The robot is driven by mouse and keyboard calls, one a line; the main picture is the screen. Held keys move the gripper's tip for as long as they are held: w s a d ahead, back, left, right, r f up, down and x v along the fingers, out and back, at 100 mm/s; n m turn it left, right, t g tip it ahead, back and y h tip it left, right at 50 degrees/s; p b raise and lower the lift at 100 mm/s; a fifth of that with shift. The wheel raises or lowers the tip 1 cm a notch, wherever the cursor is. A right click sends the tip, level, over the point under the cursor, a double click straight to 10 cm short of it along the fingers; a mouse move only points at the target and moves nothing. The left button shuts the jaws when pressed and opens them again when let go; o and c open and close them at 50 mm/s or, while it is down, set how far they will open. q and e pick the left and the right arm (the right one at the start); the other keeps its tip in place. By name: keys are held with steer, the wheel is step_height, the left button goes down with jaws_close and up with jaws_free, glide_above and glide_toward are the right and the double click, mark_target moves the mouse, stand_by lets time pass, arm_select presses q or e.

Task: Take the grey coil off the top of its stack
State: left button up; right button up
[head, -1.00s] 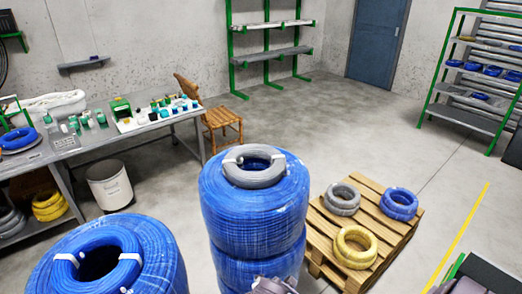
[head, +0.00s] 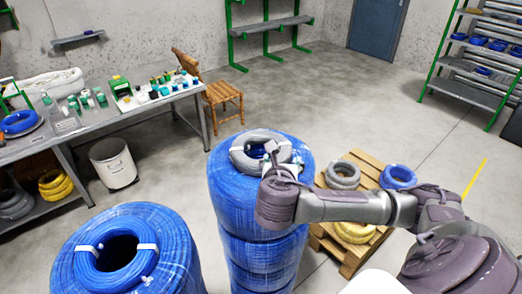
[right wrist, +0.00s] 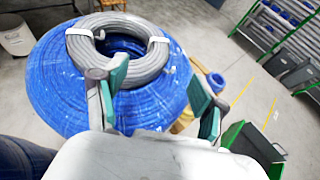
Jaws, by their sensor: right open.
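The grey coil (head: 240,157) lies flat on top of a tall stack of blue cable rolls (head: 262,215). In the right wrist view the same coil (right wrist: 118,22) shows two white ties, and the blue roll (right wrist: 60,85) shows under it. My right gripper (head: 271,150) is over the near right side of the coil in the head view, hiding part of it. In the right wrist view the gripper (right wrist: 158,80) is open. Its left finger overlaps the coil's near edge; its right finger is beyond the coil's right side. I cannot tell whether either touches. My left gripper is not in view.
A second blue stack (head: 125,260) stands at the front left. A wooden pallet (head: 358,158) with grey, blue and yellow coils is at the right, partly behind my right arm. A workbench (head: 75,135), a bin (head: 113,163) and a chair (head: 222,92) are at the left. The floor behind is clear.

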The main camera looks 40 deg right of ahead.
steer(key=p, duration=0.2)
glide_toward(284, 149)
steer(key=shift+w+d+f, duration=0.2)
steer(key=shift+w+d, duration=0.95)
steer(key=shift+w+d+f, duration=0.2)
steer(key=shift+w+d, duration=0.1)
steer(key=shift+w, duration=0.05)
steer(key=p+x, duration=0.2)
steer(key=x, duration=0.1)
steer(key=shift+d+f, duration=0.1)
steer(key=shift+f, duration=0.2)
steer(key=shift+w+d+f, duration=0.3)
steer(key=shift+w, duration=0.15)
steer(key=shift+s+a+f, duration=0.1)
steer(key=shift+s, duration=0.1)
jaws_close()
